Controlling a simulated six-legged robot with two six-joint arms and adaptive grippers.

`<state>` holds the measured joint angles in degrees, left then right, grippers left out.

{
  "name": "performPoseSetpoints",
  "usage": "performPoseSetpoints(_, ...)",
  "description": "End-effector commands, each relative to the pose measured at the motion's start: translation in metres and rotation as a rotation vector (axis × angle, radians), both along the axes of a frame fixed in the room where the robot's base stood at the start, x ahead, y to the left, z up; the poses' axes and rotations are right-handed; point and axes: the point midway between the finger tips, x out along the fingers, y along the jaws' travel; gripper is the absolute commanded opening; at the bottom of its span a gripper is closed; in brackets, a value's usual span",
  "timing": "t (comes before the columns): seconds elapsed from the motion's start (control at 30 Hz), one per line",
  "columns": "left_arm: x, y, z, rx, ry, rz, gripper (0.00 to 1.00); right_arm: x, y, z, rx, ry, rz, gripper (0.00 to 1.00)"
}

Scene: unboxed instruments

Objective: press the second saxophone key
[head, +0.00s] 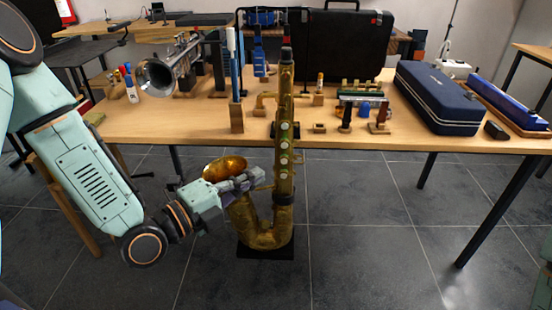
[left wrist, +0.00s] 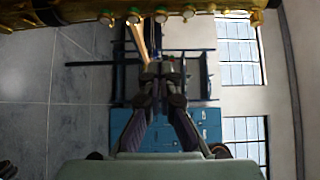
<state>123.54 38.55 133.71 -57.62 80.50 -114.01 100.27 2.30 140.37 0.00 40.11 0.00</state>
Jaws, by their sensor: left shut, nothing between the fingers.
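The brass saxophone (head: 284,185) stands upright on a black base on the floor, in front of the table. A column of pale round keys (head: 284,143) runs down its straight body. My left gripper (head: 260,180) is shut and empty, just left of the body at about the height of the lower keys, in front of the bell. In the left wrist view the saxophone (left wrist: 80,14) lies across the top with several keys (left wrist: 161,14) in a row. The shut fingertips (left wrist: 162,68) show below that row, with a visible gap. My right gripper is not in view.
A wooden table (head: 215,125) stands behind the saxophone, with a silver trumpet (head: 165,72), a navy case (head: 438,97), a black case (head: 338,45) and small instrument parts on it. The tiled floor (head: 370,230) right of the saxophone is clear.

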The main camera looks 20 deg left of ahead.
Motion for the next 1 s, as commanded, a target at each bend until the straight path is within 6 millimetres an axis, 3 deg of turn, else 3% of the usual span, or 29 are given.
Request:
performPoseSetpoints(0.67,0.057,-0.033,-0.001,0.003,-0.004,-0.004,0.0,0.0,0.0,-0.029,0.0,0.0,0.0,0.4)
performPoseSetpoints(0.8,0.078,-0.024,0.0,0.0,-0.006,0.002,0.0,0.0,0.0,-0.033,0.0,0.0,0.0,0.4)
performPoseSetpoints(1.0,0.092,-0.02,0.0,0.0,-0.002,0.001,0.0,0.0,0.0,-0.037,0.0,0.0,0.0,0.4)
